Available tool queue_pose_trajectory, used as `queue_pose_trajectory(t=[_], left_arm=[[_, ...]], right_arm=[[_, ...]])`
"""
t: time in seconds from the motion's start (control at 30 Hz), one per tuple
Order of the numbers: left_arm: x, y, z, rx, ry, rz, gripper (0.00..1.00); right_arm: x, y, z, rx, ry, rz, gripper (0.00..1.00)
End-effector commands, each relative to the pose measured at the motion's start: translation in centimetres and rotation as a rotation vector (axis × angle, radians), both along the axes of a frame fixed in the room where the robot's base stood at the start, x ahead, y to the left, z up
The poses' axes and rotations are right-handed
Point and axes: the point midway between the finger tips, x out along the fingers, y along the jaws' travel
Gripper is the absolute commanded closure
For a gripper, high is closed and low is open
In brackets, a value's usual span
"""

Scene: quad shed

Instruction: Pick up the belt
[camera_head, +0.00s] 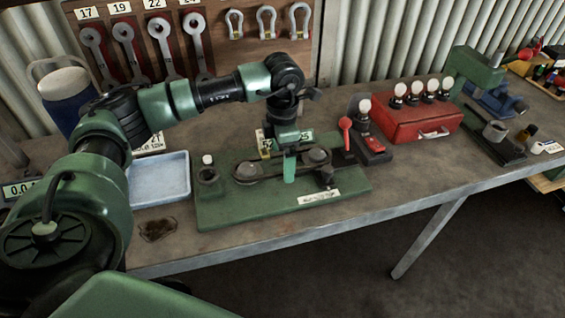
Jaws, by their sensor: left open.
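The belt (262,182) is a thin dark loop. It appears to lie around two round metal pulleys on a green base plate (225,214) at the front of the bench. My left gripper (289,175) points down over the middle of the belt, between the two pulleys. It is open, with one green finger showing in front of the belt. I cannot tell whether the fingers touch the belt. The gripper hides part of the belt's middle. My right gripper is out of view.
A pale blue tray (160,180) is left of the plate. A red-handled switch (346,133) and a red box (412,125) with lamps stand to the right. A blue jug (66,100) is at the back left. The bench front (400,190) is clear at right.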

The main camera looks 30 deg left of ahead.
Motion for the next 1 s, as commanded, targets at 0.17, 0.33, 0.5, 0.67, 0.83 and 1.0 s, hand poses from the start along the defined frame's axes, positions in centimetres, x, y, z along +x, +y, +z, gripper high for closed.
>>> queue_pose_trajectory(t=[0.17,0.33,0.5,0.67,0.83,1.0], left_arm=[[0.0,0.0,0.0,0.0,0.0,0.0,0.1],[0.0,0.0,0.0,0.0,0.0,0.0,0.57],[0.0,0.0,0.0,0.0,0.0,0.0,0.76],[0.0,0.0,0.2,0.0,0.0,0.0,0.76],[0.1,0.0,0.9,0.0,-0.001,0.0,0.76],[0.1,0.0,3.8,-0.001,-0.006,0.001,0.76]], right_arm=[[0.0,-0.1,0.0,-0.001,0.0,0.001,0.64],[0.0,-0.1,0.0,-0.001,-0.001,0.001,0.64],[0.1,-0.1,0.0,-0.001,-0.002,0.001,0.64],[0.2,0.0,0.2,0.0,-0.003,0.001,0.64],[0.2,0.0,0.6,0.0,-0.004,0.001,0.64],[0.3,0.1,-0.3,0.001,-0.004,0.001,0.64]])
